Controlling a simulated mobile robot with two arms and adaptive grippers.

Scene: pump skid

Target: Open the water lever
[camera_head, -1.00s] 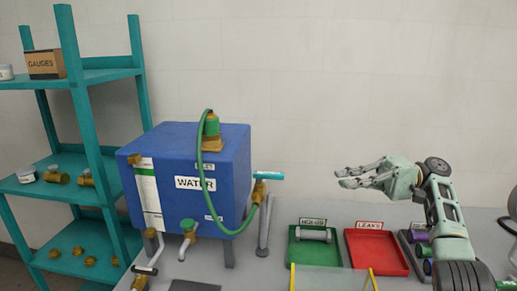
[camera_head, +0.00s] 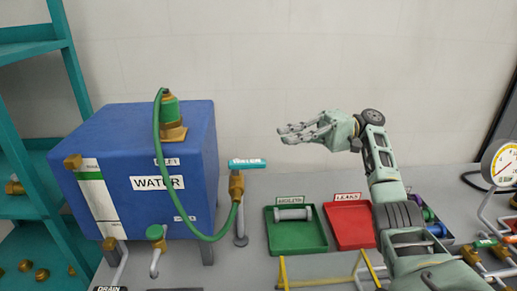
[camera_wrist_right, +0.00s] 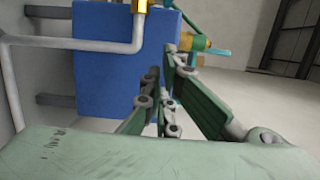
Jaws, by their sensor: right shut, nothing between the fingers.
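The water lever (camera_head: 247,163) is a teal handle labelled WATER on a brass valve (camera_head: 236,186). It lies roughly level, pointing right, at the right side of the blue water tank (camera_head: 135,165). A green hose (camera_head: 163,190) loops from the tank's top fitting to this valve. My right gripper (camera_head: 283,134) is shut and empty, above and right of the handle in the picture, apart from it. In the right wrist view its fingers (camera_wrist_right: 160,95) are seen in front of the blue tank (camera_wrist_right: 105,70). My left gripper is not in view.
A green tray (camera_head: 297,246) holding a grey cylinder and a red tray (camera_head: 350,240) stand right of the valve. A grey post (camera_head: 241,230) stands below it. A pressure gauge (camera_head: 504,165) is at the far right, and teal shelving (camera_head: 60,60) at the left.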

